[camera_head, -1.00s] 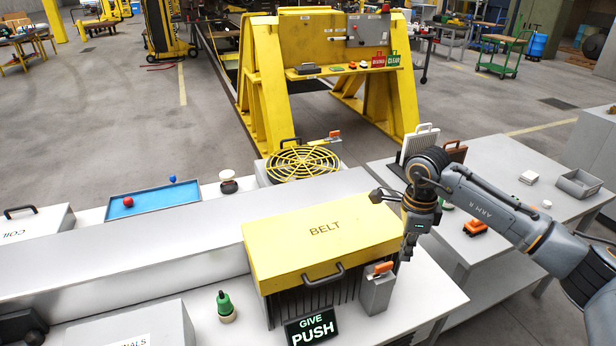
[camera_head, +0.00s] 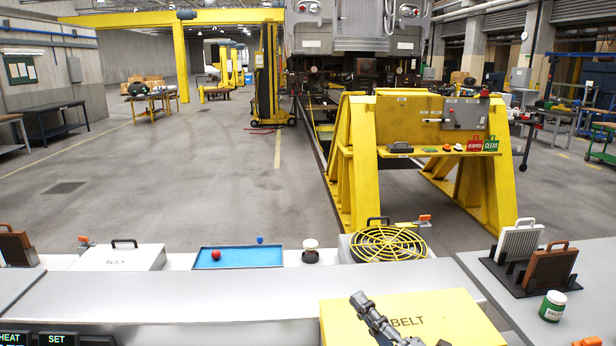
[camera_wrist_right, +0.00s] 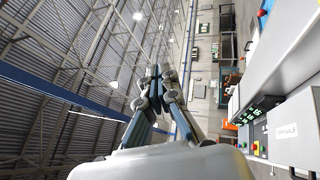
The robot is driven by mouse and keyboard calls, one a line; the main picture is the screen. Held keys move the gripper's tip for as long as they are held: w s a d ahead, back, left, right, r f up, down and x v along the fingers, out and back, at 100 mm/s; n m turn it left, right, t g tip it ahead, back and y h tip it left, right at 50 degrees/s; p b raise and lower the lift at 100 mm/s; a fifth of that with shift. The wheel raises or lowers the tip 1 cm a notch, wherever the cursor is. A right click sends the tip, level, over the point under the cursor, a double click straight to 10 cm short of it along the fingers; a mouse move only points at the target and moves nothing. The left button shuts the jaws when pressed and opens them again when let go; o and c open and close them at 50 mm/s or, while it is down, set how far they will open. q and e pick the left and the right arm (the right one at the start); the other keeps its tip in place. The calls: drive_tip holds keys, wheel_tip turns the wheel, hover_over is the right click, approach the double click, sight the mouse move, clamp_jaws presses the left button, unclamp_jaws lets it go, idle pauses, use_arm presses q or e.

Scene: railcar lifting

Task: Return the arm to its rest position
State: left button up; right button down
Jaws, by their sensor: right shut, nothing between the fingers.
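My right gripper (camera_head: 359,299) comes up from the bottom edge of the head view. It shows in front of the yellow cover marked BELT (camera_head: 440,318), hiding part of it. In the right wrist view the gripper (camera_wrist_right: 153,72) has its fingers together, with nothing between them, pointing up toward the roof. Most of the right arm lies below the head view's frame. My left gripper is not in view.
A blue tray (camera_head: 238,257) with a red ball (camera_head: 216,255) sits behind the long grey surface (camera_head: 200,301). A yellow fan guard (camera_head: 388,244) stands right of it. A rack with panels (camera_head: 515,242) and a green jar (camera_head: 552,306) stand at right. A yellow stand (camera_head: 357,170) is beyond.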

drive_tip(key=s+d+f+m+g+h, duration=0.2)
drive_tip(key=s+d+f+m+h, duration=0.1)
drive_tip(key=d+f+m+h, duration=0.45)
drive_tip(key=s+d+f+m+g+h, duration=0.2)
drive_tip(key=s+d+f+m+h, duration=0.15)
drive_tip(key=f+m+h, duration=0.45)
drive_tip(key=s+f+m+g+y, duration=0.2)
drive_tip(key=s+f+m+g, duration=0.25)
drive_tip(key=s+f, duration=0.4)
drive_tip(key=s+f+m+g+y, duration=0.2)
drive_tip(key=s+f+m+g, duration=0.3)
drive_tip(key=s, duration=0.6)
wheel_tip(320, 180, down, 29)
drive_tip(key=s+n+g+b, duration=0.1)
drive_tip(key=s+g+b, duration=0.1)
drive_tip(key=b, duration=0.1)
drive_tip(key=s+d+f+g+b, duration=0.1)
drive_tip(key=s+d+f+b, duration=0.1)
drive_tip(key=s+f, duration=1.4)
wheel_tip(320, 180, down, 2)
drive_tip(key=shift+s+d+h, duration=0.3)
drive_tip(key=shift+d+h, duration=0.05)
drive_tip(key=shift+d, duration=0.15)
drive_tip(key=shift+g, duration=0.25)
